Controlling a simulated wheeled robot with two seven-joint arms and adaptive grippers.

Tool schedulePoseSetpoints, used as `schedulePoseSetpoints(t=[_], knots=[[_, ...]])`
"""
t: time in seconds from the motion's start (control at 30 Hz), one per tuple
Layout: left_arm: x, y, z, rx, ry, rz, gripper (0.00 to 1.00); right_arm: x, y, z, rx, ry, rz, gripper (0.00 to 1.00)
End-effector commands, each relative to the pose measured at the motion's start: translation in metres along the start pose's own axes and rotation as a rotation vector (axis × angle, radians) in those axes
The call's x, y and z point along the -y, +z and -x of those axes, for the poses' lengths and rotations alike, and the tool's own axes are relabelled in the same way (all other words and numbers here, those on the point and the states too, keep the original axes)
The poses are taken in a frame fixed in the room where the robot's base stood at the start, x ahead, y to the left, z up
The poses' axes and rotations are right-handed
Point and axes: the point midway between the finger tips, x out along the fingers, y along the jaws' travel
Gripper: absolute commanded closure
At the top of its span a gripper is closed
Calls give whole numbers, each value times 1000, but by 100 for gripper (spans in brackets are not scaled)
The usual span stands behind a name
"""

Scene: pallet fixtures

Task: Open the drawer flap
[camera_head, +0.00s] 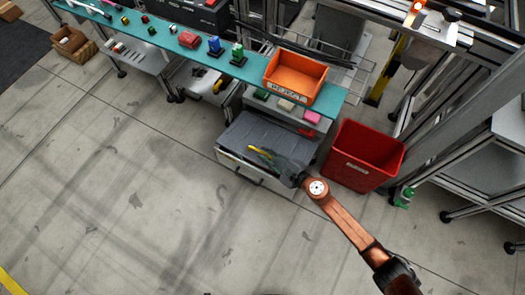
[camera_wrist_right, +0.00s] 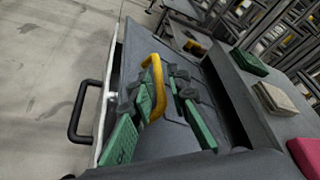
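The drawer (camera_head: 238,169) is a pale box with a black front handle (camera_head: 248,178), also seen in the wrist view (camera_wrist_right: 84,112). Its grey flap (camera_head: 262,131) lies about flat on top and carries a yellow handle (camera_head: 258,150). My right gripper (camera_head: 280,162) is low over the flap's right front part. In the right wrist view its green-padded fingers (camera_wrist_right: 170,108) are spread apart, with the yellow handle (camera_wrist_right: 156,82) showing between and beside them. I cannot tell whether they touch it. My left gripper is out of view.
A red bin (camera_head: 365,155) stands right of the drawer. Above the drawer is a shelf with small coloured blocks (camera_head: 311,117); an orange bin (camera_head: 296,77) sits on the teal bench (camera_head: 150,50). The floor in front is clear.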

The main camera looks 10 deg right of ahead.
Motion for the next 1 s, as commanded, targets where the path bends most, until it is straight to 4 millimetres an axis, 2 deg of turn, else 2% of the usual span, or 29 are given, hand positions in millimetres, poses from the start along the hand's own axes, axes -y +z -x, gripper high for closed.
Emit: schedulePoseSetpoints(t=[0.17,0.47,0.7,1.0], knots=[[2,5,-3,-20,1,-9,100,0,-1,-15,-1,0,-2,84],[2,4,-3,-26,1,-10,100,0,0,-17,0,-1,-3,84],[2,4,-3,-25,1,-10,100,1,0,-16,-1,-3,-3,100],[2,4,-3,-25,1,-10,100,2,0,-16,-1,-4,-3,100]])
